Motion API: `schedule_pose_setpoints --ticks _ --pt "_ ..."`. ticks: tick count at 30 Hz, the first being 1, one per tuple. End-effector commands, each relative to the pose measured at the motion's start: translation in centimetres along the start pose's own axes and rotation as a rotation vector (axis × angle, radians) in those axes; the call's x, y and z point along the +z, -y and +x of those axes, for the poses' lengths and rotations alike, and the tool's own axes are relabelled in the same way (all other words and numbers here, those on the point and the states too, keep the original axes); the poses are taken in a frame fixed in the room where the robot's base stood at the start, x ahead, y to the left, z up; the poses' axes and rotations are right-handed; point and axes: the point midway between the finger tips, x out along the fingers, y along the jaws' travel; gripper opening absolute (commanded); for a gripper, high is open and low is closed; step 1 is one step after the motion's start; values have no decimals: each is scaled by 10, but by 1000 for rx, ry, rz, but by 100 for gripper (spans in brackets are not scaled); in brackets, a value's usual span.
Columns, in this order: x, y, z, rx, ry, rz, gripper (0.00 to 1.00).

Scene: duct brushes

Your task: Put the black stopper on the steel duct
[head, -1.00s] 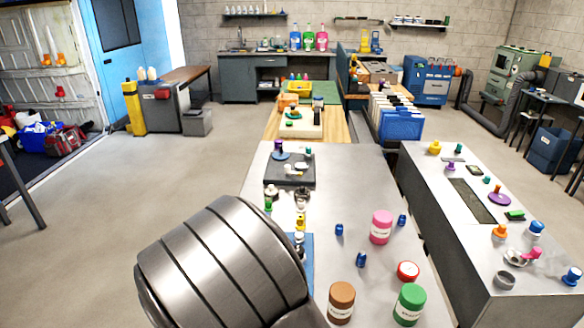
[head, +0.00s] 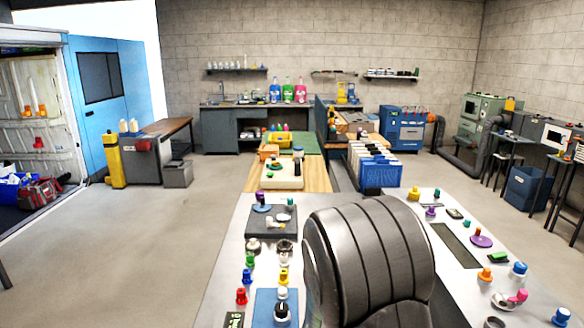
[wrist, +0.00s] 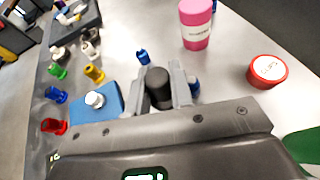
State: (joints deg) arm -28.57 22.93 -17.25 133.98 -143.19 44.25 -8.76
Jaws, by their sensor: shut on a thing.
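My gripper (wrist: 166,88) shows in the wrist view, its two grey fingers closed around a dark, rounded black stopper (wrist: 157,88). It is over the metal table, just right of a blue mat (wrist: 114,88). How far the stopper is above the table I cannot tell. I cannot pick out the steel duct with certainty in either view.
A white knob (wrist: 95,99) stands on the mat. Green (wrist: 57,71), yellow (wrist: 94,74), blue (wrist: 56,95) and red (wrist: 54,126) pieces stand left. A pink jar (wrist: 195,24) and red lid (wrist: 267,71) are right.

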Motion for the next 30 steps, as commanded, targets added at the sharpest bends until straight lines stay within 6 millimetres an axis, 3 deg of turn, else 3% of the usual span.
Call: schedule_pose_setpoints --ticks 3,7,13,22,30 --pt "3 18 5 0 -4 0 0" --pt "4 28 8 3 -6 0 0" --pt "10 20 30 25 -10 -18 0" --pt "36 -21 123 122 -18 -73 0" --pt "63 -34 193 187 -9 -91 0"
